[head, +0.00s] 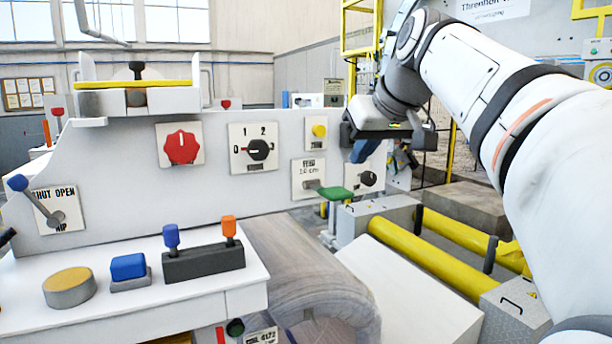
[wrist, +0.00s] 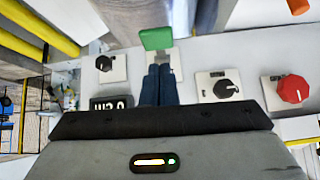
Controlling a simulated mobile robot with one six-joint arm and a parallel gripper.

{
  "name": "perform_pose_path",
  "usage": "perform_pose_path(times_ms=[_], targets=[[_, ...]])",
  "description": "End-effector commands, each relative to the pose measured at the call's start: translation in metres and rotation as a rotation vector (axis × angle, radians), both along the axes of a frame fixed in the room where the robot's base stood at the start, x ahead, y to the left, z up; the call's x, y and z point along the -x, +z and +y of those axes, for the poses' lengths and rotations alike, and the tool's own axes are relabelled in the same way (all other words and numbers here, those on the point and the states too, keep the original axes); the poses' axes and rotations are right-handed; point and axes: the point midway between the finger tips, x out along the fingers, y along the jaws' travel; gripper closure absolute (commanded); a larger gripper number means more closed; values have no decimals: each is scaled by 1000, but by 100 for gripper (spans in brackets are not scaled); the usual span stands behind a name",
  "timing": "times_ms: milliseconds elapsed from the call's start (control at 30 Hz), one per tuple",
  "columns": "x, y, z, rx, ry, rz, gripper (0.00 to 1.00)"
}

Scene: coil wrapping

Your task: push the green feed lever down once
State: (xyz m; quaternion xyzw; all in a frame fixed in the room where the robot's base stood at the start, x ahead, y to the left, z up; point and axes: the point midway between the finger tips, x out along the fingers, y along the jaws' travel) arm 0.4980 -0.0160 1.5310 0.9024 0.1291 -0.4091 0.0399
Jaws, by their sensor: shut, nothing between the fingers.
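The green feed lever (head: 335,193) sticks out from the machine's white front panel, at a plate marked FEED 10 cm (head: 308,178). It also shows at the upper middle of the wrist view (wrist: 156,38). My gripper (head: 358,152) is shut and empty, its blue fingers pointing down, above and a little right of the lever in the head view. In the wrist view the shut fingertips (wrist: 159,70) appear just below the lever and cover part of its plate. I cannot tell whether they touch it; in the head view they look apart.
A red knob (head: 181,147), a black selector dial (head: 258,150), a yellow button (head: 319,130) and another black dial (head: 368,178) sit on the panel near the lever. Yellow rollers (head: 425,262) lie at right. A console with a blue button (head: 128,267) stands at lower left.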

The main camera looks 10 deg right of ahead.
Motion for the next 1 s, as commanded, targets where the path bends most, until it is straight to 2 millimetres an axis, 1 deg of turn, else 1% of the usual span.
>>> perform_pose_path(times_ms=[33, 100, 200, 300, 533, 667, 767, 867, 1000], targets=[[-5, 15, -3, 3, 11, -22, 100], [-8, 29, -4, 8, 30, -45, 100], [-10, 39, -5, 14, 44, -62, 100], [-10, 42, -5, 15, 49, -68, 100], [-10, 42, -5, 16, 47, -68, 100], [-13, 39, -4, 15, 47, -66, 100], [-21, 31, -2, 14, 47, -65, 100], [-33, 18, 3, 13, 49, -62, 100], [-54, -4, 9, 13, 48, -62, 100]])
